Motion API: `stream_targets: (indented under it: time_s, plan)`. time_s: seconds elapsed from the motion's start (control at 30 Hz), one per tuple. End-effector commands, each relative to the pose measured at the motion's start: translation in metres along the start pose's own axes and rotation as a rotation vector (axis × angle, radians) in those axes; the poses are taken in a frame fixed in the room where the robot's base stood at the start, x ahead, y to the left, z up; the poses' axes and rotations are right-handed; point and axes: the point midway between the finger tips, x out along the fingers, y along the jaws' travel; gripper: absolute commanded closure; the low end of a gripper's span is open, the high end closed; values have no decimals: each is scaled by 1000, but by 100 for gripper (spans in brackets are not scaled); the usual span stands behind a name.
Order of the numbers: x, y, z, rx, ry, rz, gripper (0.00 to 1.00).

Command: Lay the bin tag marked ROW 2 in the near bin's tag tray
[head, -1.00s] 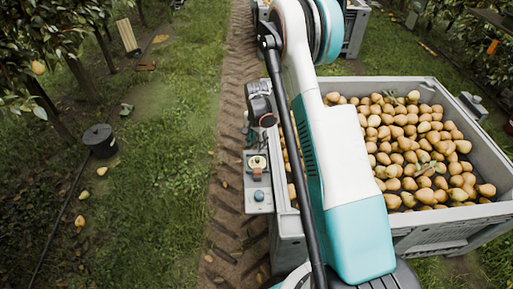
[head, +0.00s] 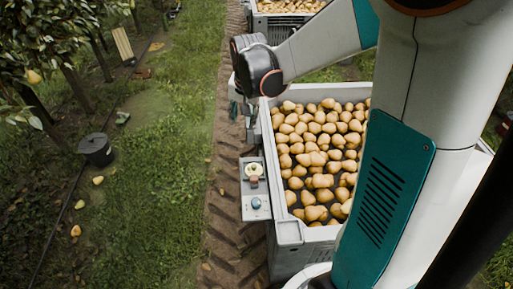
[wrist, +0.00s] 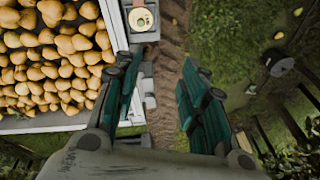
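The near bin (head: 290,232) is a grey crate full of pears, partly hidden behind my arm in the head view. Its wall also shows in the wrist view (wrist: 60,122). The panel also shows at the top of the wrist view (wrist: 133,41). My gripper (wrist: 160,68) points down beside the bin's left edge, its dark teal fingers apart with nothing seen between them. I cannot make out a ROW 2 tag, and cannot tell which part is the tag tray.
Another bin of pears (head: 285,22) stands farther up the dirt track. A black bucket (head: 96,150) and several fallen pears lie on the grass at left, under trees. A wooden board (head: 123,45) leans at the far left. The grass between bucket and track is clear.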

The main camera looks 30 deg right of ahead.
Motion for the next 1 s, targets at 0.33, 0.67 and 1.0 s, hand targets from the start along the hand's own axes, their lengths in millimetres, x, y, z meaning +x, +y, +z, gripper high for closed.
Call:
stream_targets:
  time_s: [0.33,0.67,1.0]
  plan:
    - [-89,16,67,-253,113,-73,62]
    - [-133,45,135,-487,234,-125,62]
    - [-143,67,180,-654,329,-152,62]
